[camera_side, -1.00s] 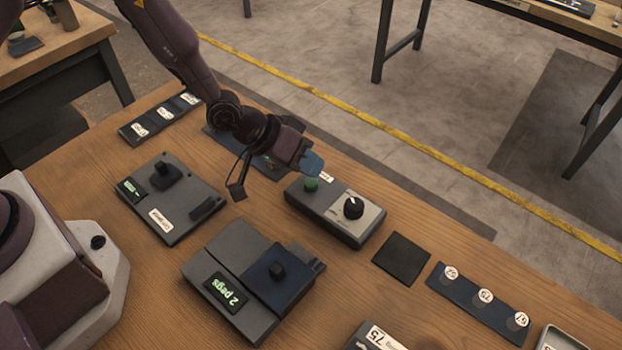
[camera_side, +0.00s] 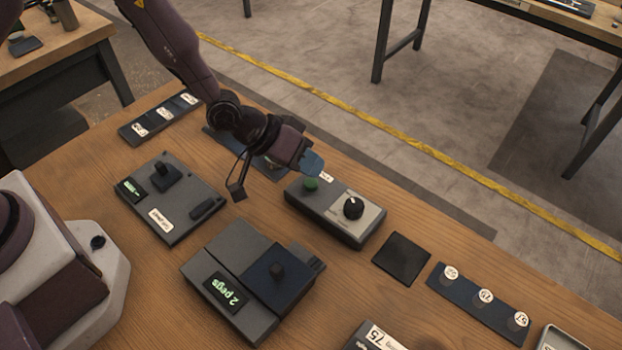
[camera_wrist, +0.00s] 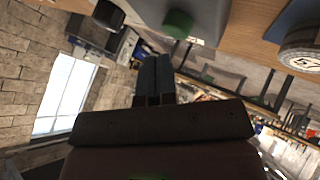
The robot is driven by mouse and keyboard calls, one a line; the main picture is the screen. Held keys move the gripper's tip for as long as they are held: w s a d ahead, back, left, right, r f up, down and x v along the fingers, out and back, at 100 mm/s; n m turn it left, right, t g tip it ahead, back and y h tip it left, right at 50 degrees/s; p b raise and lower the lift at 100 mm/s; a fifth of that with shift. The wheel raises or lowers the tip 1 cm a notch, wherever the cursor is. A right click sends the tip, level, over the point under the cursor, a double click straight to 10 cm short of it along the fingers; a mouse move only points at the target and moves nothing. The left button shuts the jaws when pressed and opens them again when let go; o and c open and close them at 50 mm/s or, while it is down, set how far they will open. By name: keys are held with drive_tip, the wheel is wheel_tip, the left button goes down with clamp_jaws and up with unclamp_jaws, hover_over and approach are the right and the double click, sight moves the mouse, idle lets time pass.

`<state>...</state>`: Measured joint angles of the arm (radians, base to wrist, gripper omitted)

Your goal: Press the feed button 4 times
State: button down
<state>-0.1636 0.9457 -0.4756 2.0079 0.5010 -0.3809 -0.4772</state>
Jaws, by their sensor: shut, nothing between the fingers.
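The feed button is most likely the green round button (camera_side: 311,184) on the left end of a grey control box (camera_side: 340,236), which also bears a black dial (camera_side: 353,207). My gripper (camera_side: 314,166) is shut and empty, its blue fingertips just above and behind the green button in the side view. I cannot tell whether they touch it. In the wrist view the green button (camera_wrist: 178,24) is at the top, with a visible gap beyond my shut fingers (camera_wrist: 153,60).
A grey device reading "2 pegs" (camera_side: 228,292) stands in front of the control box. Another grey device (camera_side: 172,228) is to the left. A black square pad (camera_side: 402,259) and a strip with round labelled pieces (camera_side: 462,303) lie to the right.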

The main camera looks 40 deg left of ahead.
sight(309, 179)
drive_tip(key=shift+f, duration=0.15)
drive_tip(key=shift+f, duration=0.3)
drive_tip(key=shift+f, duration=0.55)
idle(0.8)
drive_tip(key=shift+r, duration=1)
drive_tip(key=shift+r, duration=2.5)
idle(0.6)
